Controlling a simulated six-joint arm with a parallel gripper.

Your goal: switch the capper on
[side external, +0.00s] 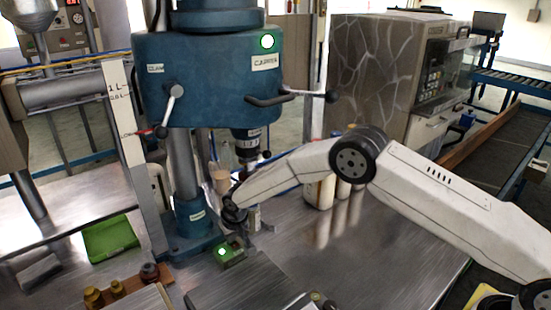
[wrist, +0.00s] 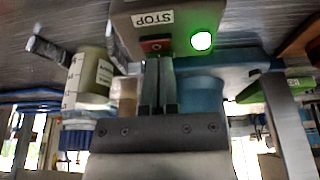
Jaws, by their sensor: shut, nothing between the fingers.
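The capper (side external: 205,75) is a blue column machine labelled CAPPER, with a green light lit on its head. In the wrist view the switch box (wrist: 170,18) is at the top, showing a STOP label, a red button (wrist: 156,44) and a bright green lamp (wrist: 201,41). My gripper (wrist: 158,62) is shut and empty, its fingertips just below the red button in the picture. I cannot tell whether they touch it.
A cream bottle with level marks (wrist: 90,76) stands close to my fingers in the wrist view. White containers (side external: 322,190) stand right of the capper. The table's right side is mostly clear.

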